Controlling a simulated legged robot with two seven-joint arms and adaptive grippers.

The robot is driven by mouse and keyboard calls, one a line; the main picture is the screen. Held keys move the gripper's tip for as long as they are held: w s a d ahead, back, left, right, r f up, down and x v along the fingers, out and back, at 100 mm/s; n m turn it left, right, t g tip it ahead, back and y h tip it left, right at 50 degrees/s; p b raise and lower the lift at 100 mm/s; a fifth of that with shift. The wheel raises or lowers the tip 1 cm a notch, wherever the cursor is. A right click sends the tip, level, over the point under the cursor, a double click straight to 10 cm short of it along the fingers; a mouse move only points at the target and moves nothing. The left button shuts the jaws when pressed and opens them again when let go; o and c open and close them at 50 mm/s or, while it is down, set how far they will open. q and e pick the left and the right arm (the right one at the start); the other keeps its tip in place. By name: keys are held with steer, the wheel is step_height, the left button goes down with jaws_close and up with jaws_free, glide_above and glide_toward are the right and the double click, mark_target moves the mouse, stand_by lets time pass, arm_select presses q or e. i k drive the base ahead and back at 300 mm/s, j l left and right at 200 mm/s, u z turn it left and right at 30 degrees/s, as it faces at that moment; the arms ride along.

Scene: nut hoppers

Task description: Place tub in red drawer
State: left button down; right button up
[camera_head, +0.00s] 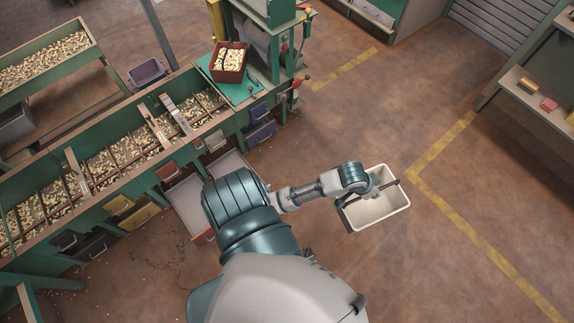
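An empty cream tub (383,221) is held above the floor, right of centre. My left gripper (374,187) is at the tub's upper edge, by a dark bar that crosses it. It appears shut on that bar, but the fingers are small and partly hidden. The arm reaches to it from the left. A pulled-out drawer with a red front (202,238) and pale inside shows left of my arm, which hides part of it. The tub is well to the right of this drawer. My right gripper is not in view.
Another pale drawer (231,164) is pulled out beside it. A green bench (129,181) holds hoppers of nuts. A red crate of nuts (241,63) stands on top. Open floor (470,260) with yellow lines lies right; a shelf (534,100) stands far right.

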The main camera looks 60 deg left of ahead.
mark_target(199, 204)
steer(key=k+j+z, duration=0.2)
steer(key=k, duration=0.45)
steer(key=k+j+z, duration=0.25)
steer(key=k, duration=0.35)
steer(key=l, duration=0.1)
